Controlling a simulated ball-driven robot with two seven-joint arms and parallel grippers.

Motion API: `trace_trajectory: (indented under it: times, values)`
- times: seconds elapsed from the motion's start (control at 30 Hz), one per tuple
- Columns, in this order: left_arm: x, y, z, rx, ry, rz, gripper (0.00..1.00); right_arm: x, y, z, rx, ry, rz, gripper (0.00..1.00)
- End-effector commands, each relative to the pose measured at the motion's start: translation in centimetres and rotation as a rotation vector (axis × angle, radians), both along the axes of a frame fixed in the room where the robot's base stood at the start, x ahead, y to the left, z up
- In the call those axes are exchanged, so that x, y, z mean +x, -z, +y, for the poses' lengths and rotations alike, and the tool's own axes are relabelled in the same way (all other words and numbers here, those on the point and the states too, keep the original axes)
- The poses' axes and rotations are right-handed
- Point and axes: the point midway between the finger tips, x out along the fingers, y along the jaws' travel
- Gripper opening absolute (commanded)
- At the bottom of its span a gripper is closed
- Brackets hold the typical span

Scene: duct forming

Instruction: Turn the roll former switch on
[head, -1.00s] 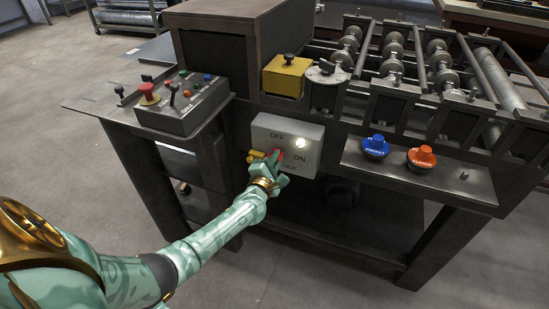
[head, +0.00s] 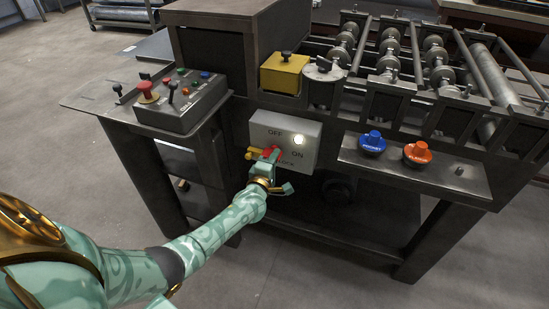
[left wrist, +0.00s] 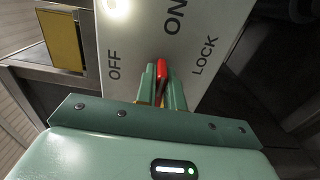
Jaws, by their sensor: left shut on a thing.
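The roll former switch box (head: 308,156) is a light grey box on the machine's front, marked OFF, ON and LOCK. Its red switch handle (head: 274,152) shows at my left gripper (head: 267,160), in front of the box's lower left. In the left wrist view the red handle (left wrist: 162,66) is between the closed fingers of my left gripper (left wrist: 161,78), with OFF to the left, ON above and LOCK to the right. The fingers hide part of the handle, so its exact setting is hard to tell. A round lamp (head: 299,139) on the box glows whitish. My right gripper is not in view.
A control box (head: 183,104) with a red stop button stands up and left. Blue (head: 373,142) and orange (head: 417,152) buttons sit on a shelf to the right. Rollers (head: 437,62) lie above. Open floor is at the lower left.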

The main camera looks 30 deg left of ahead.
Motion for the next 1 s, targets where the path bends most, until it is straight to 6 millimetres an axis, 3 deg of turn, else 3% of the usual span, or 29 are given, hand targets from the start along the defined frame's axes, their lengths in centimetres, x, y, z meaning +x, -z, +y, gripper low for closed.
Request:
trace_trajectory:
  times: [0.27, 0.37, 0.4, 0.7, 0.87, 1.0]
  values:
    - [-0.1, 0.3, -0.1, 0.003, 0.003, 0.007, 0.0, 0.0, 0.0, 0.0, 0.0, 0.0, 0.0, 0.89]
    - [-0.1, 0.3, -0.1, 0.003, 0.003, 0.007, 0.29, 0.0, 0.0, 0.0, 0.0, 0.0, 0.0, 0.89]
    - [-0.1, 0.3, -0.1, 0.003, 0.002, 0.007, 0.32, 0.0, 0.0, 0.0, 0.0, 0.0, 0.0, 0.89]
    - [-0.3, 0.1, -0.1, 0.002, 0.001, 0.004, 0.32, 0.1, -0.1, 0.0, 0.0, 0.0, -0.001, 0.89]
    - [-2.4, -0.3, -0.6, 0.001, 0.001, 0.002, 0.32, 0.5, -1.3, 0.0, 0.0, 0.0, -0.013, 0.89]
    - [-6.0, -0.4, -1.5, 0.002, 0.002, 0.004, 0.32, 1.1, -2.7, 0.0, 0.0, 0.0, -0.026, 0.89]
